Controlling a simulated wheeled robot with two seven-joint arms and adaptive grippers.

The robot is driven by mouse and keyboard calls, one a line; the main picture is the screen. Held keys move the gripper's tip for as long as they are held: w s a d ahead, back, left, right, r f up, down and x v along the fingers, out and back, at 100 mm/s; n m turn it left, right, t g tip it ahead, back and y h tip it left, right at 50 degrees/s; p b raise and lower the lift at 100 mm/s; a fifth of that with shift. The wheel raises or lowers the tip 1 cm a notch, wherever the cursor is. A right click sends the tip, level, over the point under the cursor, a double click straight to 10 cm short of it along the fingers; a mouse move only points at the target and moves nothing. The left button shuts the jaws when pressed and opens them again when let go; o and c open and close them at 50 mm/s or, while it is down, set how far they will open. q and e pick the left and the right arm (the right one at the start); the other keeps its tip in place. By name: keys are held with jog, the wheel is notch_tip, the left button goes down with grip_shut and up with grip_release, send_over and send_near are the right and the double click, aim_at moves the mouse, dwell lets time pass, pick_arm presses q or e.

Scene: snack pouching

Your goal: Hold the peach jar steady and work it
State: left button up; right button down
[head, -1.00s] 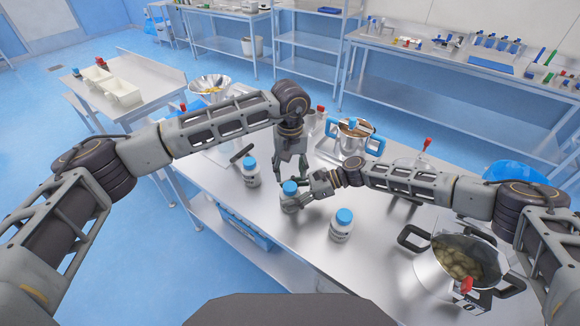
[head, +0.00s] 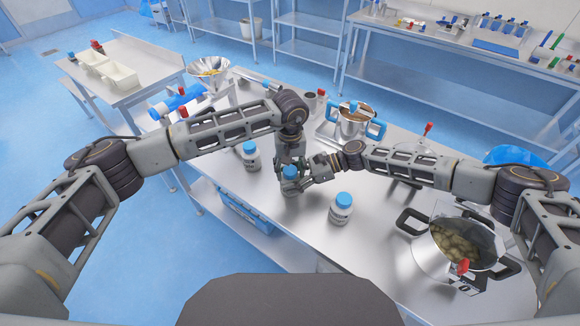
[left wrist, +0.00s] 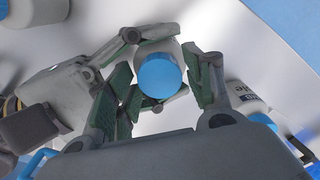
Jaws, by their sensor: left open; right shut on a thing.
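A white jar with a blue lid (head: 290,173) stands upright on the steel table, with both grippers at it. Its label cannot be read, so I cannot tell the contents. My right gripper (head: 306,183) is shut on this jar from the right side. My left gripper (head: 289,165) points down over the jar and is open. In the left wrist view the blue lid (left wrist: 160,76) lies between the spread left fingers (left wrist: 160,98), with room at the sides. The arms partly hide the jar in the head view.
Two more blue-lidded white jars stand nearby, one at left (head: 251,156) and one in front at right (head: 341,208). A pot with blue handles (head: 352,124) stands behind. The front table area is clear.

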pick_arm(q)
jog(key=c, duration=0.9)
jog(key=o, duration=1.2)
jog(key=shift+c, duration=0.2)
jog(key=shift+r, duration=2.3)
jog(key=shift+c, duration=0.3)
jog(key=shift+c, duration=1)
jog(key=shift+r, duration=1.75)
